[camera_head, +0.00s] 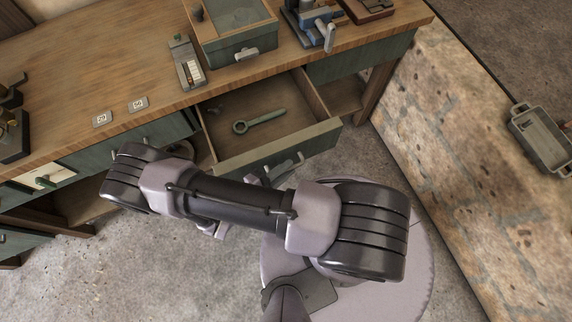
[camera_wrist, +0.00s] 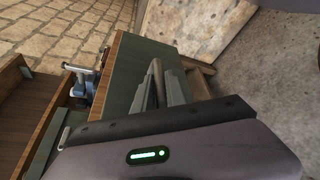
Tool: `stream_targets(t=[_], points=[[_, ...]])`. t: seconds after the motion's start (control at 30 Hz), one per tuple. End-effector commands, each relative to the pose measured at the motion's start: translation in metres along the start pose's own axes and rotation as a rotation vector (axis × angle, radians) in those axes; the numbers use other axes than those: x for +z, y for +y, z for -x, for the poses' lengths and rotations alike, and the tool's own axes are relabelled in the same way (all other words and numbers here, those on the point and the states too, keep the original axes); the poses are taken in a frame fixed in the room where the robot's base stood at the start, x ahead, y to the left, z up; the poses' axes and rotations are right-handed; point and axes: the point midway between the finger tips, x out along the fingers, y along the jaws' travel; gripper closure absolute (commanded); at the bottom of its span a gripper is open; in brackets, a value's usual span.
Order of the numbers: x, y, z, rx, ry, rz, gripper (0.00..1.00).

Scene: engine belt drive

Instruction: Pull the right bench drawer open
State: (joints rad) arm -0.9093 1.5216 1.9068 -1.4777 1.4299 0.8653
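The right bench drawer (camera_head: 275,150) stands pulled out from the bench, its green front apart from the bench face and its wooden inside showing. A grey ring-ended wrench (camera_head: 258,121) lies in it. The drawer's handle (camera_head: 285,168) is on the front, partly hidden by my gripper. My gripper (camera_head: 278,172) is at that handle, mostly behind my arm in the head view. In the wrist view, the fingers of my gripper (camera_wrist: 158,88) sit close on both sides of a narrow bar, which looks like the handle (camera_wrist: 156,70).
The bench top (camera_head: 90,75) carries a green lidded box (camera_head: 235,45), a small grey meter (camera_head: 187,62) and a blue vise (camera_head: 310,22). A brick-patterned surface (camera_head: 470,150) with a grey tray (camera_head: 542,138) stands at right. Bare floor lies before the bench.

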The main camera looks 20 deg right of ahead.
Motion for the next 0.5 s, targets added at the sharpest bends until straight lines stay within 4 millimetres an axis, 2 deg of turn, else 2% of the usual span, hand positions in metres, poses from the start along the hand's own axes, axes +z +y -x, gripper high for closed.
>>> stream_targets(t=[0.03,0.07,0.5], points=[[0.0,0.0,0.0001,0.0,0.0,0.0,0.72],[0.0,0.0,0.0,0.0,0.0,0.0,0.66],[0.0004,-0.0001,0.0001,0.0,-0.001,0.0,0.66]])
